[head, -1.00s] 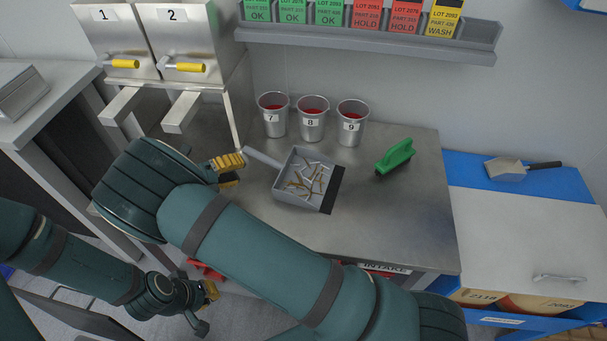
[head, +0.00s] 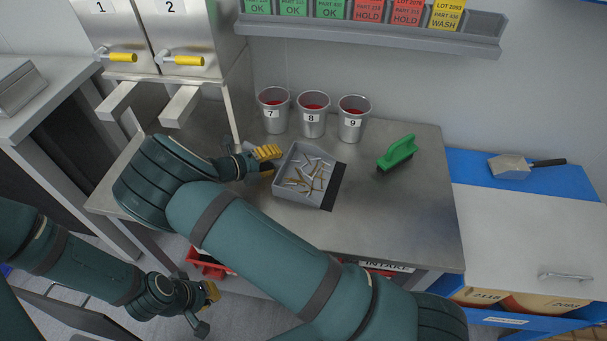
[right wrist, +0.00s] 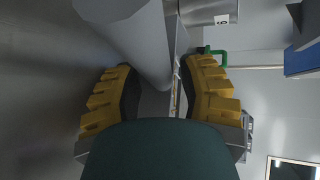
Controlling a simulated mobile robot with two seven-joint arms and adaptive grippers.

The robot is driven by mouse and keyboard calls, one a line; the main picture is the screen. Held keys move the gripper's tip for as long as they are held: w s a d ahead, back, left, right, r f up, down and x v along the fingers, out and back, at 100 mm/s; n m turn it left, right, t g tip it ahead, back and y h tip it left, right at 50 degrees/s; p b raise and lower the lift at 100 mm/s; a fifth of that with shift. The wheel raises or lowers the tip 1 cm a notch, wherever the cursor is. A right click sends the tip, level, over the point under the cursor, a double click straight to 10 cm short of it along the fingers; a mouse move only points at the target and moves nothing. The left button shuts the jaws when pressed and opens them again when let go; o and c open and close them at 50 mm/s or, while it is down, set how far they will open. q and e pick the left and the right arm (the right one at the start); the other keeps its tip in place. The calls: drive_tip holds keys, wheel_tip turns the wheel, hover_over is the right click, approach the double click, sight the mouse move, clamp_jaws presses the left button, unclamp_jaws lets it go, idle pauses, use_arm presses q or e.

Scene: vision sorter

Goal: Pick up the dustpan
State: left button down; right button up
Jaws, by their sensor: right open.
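The grey dustpan (head: 281,183) lies on the steel table with its dark lip to the right and several small metal and brass-coloured pieces in it. Its handle points to the upper left and is mostly hidden by my right gripper (head: 266,161). In the right wrist view the grey handle (right wrist: 135,40) comes down between the two yellow-padded fingers of my right gripper (right wrist: 163,98). The jaws are open around the handle, and a gap shows by the right finger. My left gripper (head: 207,310) hangs low at the left, away from the table, with its fingers apart and empty.
Three numbered metal cups (head: 312,118) stand behind the dustpan. A green-handled brush (head: 397,153) lies to its right. Numbered hoppers with chutes (head: 180,106) stand at the back left. The table's right front (head: 400,220) is clear.

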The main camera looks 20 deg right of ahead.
clamp_jaws()
drive_tip(key=shift+r, duration=0.1)
